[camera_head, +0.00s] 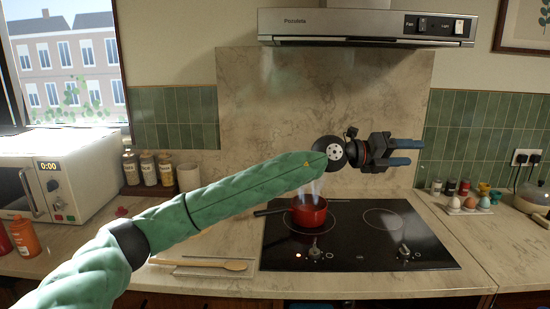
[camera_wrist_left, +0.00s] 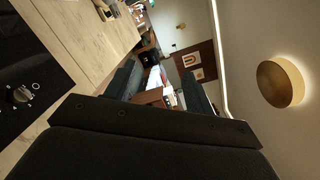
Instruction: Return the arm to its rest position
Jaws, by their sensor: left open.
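My left arm (camera_head: 215,200), covered in green, reaches from the lower left across the counter to the middle of the head view. My left gripper (camera_head: 407,153) is at its end, above the cooktop and in front of the marble backsplash. Its blue fingers point right and stand apart, with nothing between them. In the left wrist view the dark gripper (camera_wrist_left: 124,85) fills the lower part, with the room beyond it. The right gripper is not in view.
A red pan (camera_head: 309,213) sits steaming on the black cooktop (camera_head: 370,258), under the arm. The range hood (camera_head: 365,27) hangs above. A microwave (camera_head: 60,172) stands left. A wooden spoon (camera_head: 205,264) lies in front. Egg cups (camera_head: 469,203) stand right.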

